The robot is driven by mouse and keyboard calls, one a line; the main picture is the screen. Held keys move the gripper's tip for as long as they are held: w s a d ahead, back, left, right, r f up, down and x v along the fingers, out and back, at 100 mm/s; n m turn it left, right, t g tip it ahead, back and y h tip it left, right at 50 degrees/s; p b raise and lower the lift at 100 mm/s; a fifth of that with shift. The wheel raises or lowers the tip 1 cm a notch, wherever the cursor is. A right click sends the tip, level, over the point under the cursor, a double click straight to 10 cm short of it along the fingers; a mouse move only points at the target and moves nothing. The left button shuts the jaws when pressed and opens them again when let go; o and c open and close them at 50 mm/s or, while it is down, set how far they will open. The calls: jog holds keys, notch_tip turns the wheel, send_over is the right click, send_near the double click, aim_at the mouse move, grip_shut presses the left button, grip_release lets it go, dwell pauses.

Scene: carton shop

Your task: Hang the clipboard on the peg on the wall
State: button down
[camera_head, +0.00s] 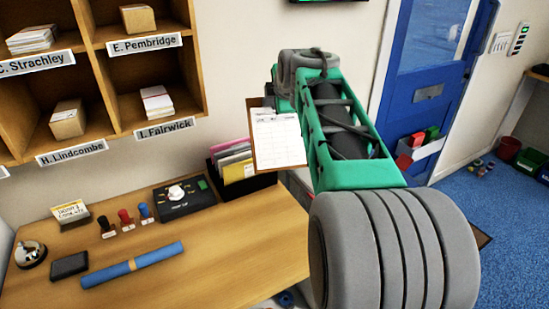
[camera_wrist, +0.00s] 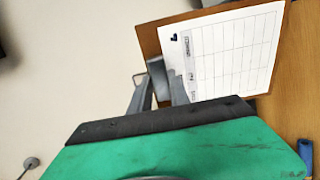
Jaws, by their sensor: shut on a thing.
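The clipboard (camera_head: 258,148), a brown board with a white printed sheet, hangs in front of the wall above the right end of the desk. In the wrist view the clipboard (camera_wrist: 238,52) lies beyond my fingers, with a wire loop at its near edge. My gripper (camera_wrist: 168,85) is shut on the clipboard at that end; the exact contact is partly hidden. In the head view my arm covers the fingertips. A small round grey fitting with a thin stem, which looks like the peg (camera_wrist: 31,162), shows on the wall at lower left, apart from the clipboard. I cannot see it in the head view.
The wooden desk (camera_head: 235,240) holds a black file rack (camera_head: 262,183), a dark box (camera_head: 185,197), stamps, a bell (camera_head: 31,254) and a blue roll (camera_head: 132,265). Wooden pigeonholes (camera_head: 103,70) are on the wall at left. A blue door (camera_head: 430,90) stands at right.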

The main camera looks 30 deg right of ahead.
jog(key=w+a+r+n+t+y, duration=0.1)
jog(key=w+a+r+t, duration=0.1)
jog(key=r, duration=0.7)
jog(key=w+a+r+n+t+y, duration=0.1)
jog(key=w+a+r+t, duration=0.2)
jog(key=r, duration=0.6)
jog(key=w+a+r+n+t+y, duration=0.1)
jog(key=w+a+r+t, duration=0.1)
jog(key=r, duration=0.7)
jog(key=w+f+p, duration=0.1)
jog(key=w+p, duration=0.5)
jog(key=w, duration=0.4)
jog(key=shift+f+t+p, duration=0.3)
jog(key=shift+f, duration=0.05)
